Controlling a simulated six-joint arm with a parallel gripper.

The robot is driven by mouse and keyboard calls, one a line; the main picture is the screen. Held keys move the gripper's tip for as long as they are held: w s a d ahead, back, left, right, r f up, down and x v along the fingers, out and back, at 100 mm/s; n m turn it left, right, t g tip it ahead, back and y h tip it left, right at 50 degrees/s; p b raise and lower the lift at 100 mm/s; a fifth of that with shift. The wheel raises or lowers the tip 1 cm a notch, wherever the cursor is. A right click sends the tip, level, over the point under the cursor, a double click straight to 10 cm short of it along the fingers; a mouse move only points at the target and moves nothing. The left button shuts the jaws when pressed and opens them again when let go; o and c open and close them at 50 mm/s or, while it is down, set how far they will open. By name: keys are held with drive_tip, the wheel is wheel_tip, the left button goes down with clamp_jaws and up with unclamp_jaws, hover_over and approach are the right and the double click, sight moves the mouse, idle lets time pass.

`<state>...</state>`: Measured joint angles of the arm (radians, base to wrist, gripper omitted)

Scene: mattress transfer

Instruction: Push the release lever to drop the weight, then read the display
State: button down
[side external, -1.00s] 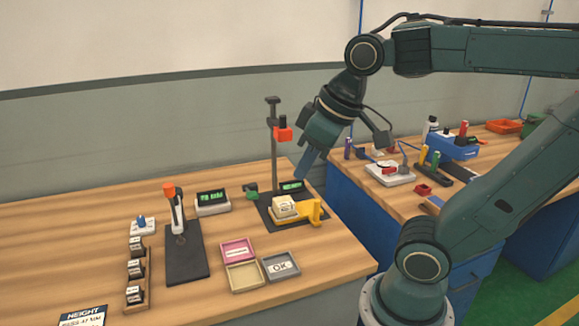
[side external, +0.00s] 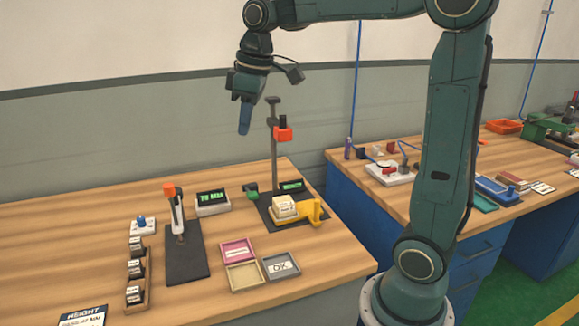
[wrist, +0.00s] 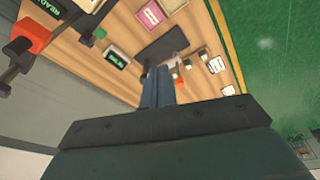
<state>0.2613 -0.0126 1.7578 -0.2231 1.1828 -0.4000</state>
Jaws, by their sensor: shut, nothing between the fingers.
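My gripper (side external: 244,120) is shut and empty, pointing down in the air left of the tall dark stand (side external: 273,160). Its closed blue fingers also show in the wrist view (wrist: 157,88). A red-orange weight (side external: 283,134) is up on the stand's column; it also shows in the wrist view (wrist: 33,37). A pale block (side external: 284,206) lies on the base below it, beside a yellow bracket (side external: 315,212). A small green part (side external: 251,192) at the stand's left may be the release lever. A lit display (side external: 291,186) stands behind; it appears to read READY in the wrist view (wrist: 47,8).
A second display (side external: 213,199) stands at left, near an upright handle with an orange top (side external: 171,190). Pink (side external: 237,243), beige (side external: 240,287) and grey (side external: 268,264) trays lie in front. A wooden rack (side external: 150,275) holds labelled blocks. Bare table lies at front centre.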

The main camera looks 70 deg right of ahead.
drive_tip(key=w+d+f+n+g, duration=0.1)
drive_tip(key=w+d+f, duration=0.1)
drive_tip(key=w+d, duration=0.35)
drive_tip(key=n+g, duration=0.3)
drive_tip(key=n, duration=0.1)
hover_over(253, 193)
drive_tip(key=w+d, duration=0.2)
wheel_tip(253, 193, down, 13)
drive_tip(key=shift+s+a+y, duration=0.25)
drive_tip(key=shift+y, duration=0.05)
drive_tip(key=shift+a+f, duration=0.1)
drive_tip(key=shift+f, duration=0.15)
drive_tip(key=f, duration=0.9)
drive_tip(key=s+a+f, duration=0.1)
drive_tip(key=f, duration=0.3)
drive_tip(key=shift+s+f, duration=0.1)
drive_tip(key=shift+f, duration=0.1)
